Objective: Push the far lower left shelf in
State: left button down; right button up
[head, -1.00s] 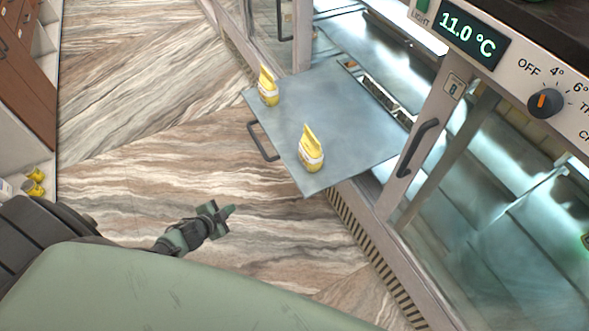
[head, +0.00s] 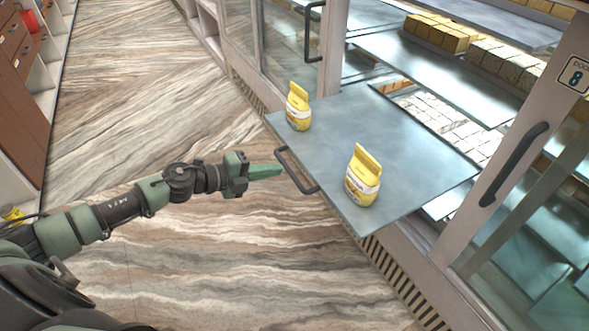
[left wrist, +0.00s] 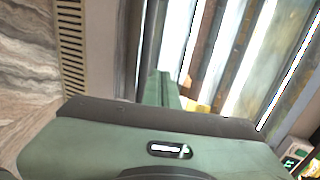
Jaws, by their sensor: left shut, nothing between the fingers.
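The pulled-out lower shelf (head: 335,135) is a flat blue-grey metal sheet that sticks out of the glass display case over the floor. A dark bar handle (head: 296,172) is on its front edge. Two yellow bags stand upright on it, one near the far corner (head: 298,110) and one nearer me (head: 362,180). My left gripper (head: 266,171) is shut and empty, its tip just left of the handle; I cannot tell whether they touch. In the left wrist view its green fingers (left wrist: 160,90) point ahead toward blurred shelf edges. My right gripper is out of view.
The case's door frame with a dark handle (head: 514,165) stands right of the shelf. Yellow and pale blocks (head: 440,32) lie on shelves inside. Brown drawers (head: 20,90) line the left side. The marble-patterned floor between is clear.

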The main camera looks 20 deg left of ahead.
aim_at(291, 173)
pick_arm(q)
jog(key=x, duration=0.5)
jog(key=shift+w+d+f, duration=0.15)
jog(key=shift+w, duration=0.1)
jog(key=shift+w+d+f, duration=0.2)
jog(key=shift+w+d, duration=0.15)
jog(key=shift+w, duration=0.05)
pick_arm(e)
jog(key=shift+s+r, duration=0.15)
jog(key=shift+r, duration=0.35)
pick_arm(q)
jog(key=shift+w+d, duration=0.15)
